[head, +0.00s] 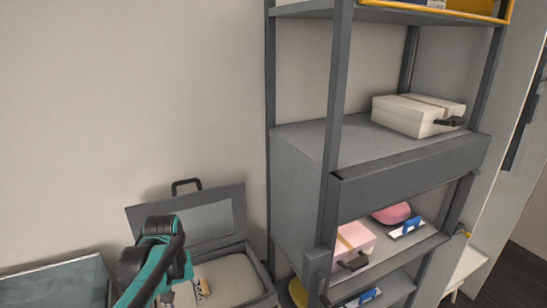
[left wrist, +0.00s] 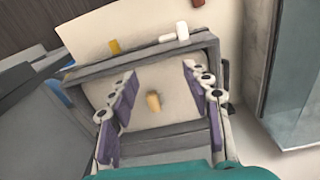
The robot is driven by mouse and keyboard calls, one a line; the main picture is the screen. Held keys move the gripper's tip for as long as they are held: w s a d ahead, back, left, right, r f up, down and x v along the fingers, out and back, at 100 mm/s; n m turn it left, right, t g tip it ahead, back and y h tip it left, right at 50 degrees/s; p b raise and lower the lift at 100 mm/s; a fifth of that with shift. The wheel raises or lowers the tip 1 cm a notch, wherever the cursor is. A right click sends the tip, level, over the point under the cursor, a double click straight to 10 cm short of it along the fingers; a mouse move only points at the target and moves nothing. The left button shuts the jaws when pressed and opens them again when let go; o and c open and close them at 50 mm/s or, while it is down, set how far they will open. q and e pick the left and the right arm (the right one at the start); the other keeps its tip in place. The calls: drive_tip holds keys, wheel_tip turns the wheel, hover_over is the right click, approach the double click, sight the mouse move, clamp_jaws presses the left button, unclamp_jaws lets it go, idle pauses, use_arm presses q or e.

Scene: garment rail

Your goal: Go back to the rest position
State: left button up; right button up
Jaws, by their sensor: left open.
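My left arm (head: 155,265), teal and black, reaches in from the bottom left of the head view, in front of an open grey case (head: 235,193). The head view does not show its fingers clearly. In the left wrist view my left gripper (left wrist: 159,72) has its purple-padded fingers spread wide. A small tan block (left wrist: 153,101) shows between them on the beige inside of the case, apart from both fingers. The gripper looks empty. My right gripper is in neither view.
A tall grey shelf unit (head: 338,100) stands right of the case. It holds a cream box (head: 410,116), a pink box (head: 354,243) and a pink rounded item (head: 391,213). A glass-topped surface (head: 55,285) is at the lower left. The wall above the case is bare.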

use_arm(q)
drive_tip(key=s+d+f+m+t+b, duration=0.4)
drive_tip(key=s+d+f+t+b, duration=0.1)
drive_tip(key=s+f+b, duration=0.6)
drive_tip(key=shift+s+d+f+t, duration=0.15)
drive_tip(key=shift+s+f+t, duration=0.55)
drive_tip(key=shift+s+t, duration=0.1)
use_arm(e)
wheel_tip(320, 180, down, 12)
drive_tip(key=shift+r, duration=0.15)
use_arm(q)
drive_tip(key=shift+c, duration=0.4)
